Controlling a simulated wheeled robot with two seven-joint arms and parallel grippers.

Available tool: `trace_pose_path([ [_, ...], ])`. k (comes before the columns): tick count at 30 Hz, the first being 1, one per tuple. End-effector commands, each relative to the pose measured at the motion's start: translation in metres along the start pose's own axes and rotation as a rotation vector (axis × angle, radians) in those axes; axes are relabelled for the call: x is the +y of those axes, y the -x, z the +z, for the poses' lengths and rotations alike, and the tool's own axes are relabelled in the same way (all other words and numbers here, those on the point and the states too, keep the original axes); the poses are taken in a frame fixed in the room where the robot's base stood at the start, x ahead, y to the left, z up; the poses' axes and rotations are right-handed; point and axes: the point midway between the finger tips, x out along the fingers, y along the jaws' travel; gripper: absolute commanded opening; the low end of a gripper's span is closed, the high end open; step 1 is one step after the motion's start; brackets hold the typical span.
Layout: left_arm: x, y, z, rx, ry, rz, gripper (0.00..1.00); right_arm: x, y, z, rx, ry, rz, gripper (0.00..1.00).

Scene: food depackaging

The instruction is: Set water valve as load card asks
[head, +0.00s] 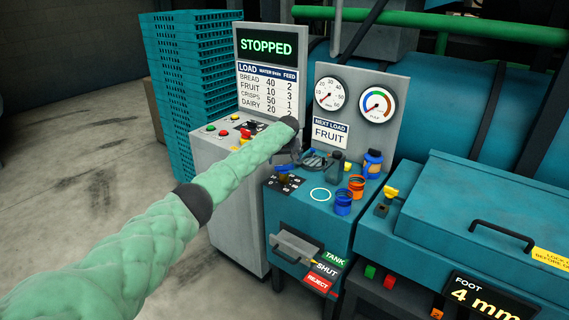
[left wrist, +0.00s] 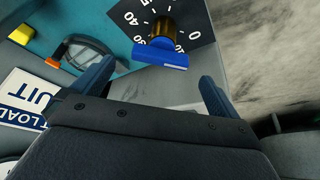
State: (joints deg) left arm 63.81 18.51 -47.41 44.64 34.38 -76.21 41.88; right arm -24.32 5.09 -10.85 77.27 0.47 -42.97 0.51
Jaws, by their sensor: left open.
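The water valve is a blue bar handle (left wrist: 162,56) on a brass stem, over a black dial plate (left wrist: 188,28) marked from 0 up to 40 and beyond. In the head view the dial plate (head: 285,184) lies on the teal cabinet, partly under my left gripper (head: 290,155). In the left wrist view my left gripper (left wrist: 155,85) is open, its blue fingers apart with the handle beyond and between them, not gripped. The handle's exact setting is unclear. The load card (head: 329,133) reads NEXT LOAD FRUIT. The board (head: 267,88) lists FRUIT as water 10, feed 3. My right gripper is not in view.
The display (head: 266,46) reads STOPPED. Two gauges, one numbered (head: 329,94) and one coloured (head: 376,104), stand behind. A TANK/SHUT/REJECT lever (head: 296,247) is below. Teal crates (head: 190,85) stand left.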

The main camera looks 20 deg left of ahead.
Motion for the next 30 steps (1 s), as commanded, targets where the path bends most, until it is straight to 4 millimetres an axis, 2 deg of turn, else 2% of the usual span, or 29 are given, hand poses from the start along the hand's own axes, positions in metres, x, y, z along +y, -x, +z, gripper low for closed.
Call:
trace_pose_path([
  [6,0.001,-0.025,0.000,-0.002,-0.001,0.000,0.99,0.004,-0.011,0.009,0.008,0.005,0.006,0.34],
  [10,0.000,-0.034,0.000,-0.001,0.000,-0.001,0.99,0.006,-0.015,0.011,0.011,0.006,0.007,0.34],
  [23,0.000,-0.041,0.000,0.001,-0.002,0.000,0.99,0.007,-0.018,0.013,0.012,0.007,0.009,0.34],
  [30,0.000,-0.041,0.000,0.001,-0.002,0.000,0.54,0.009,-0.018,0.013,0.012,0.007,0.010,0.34],
])
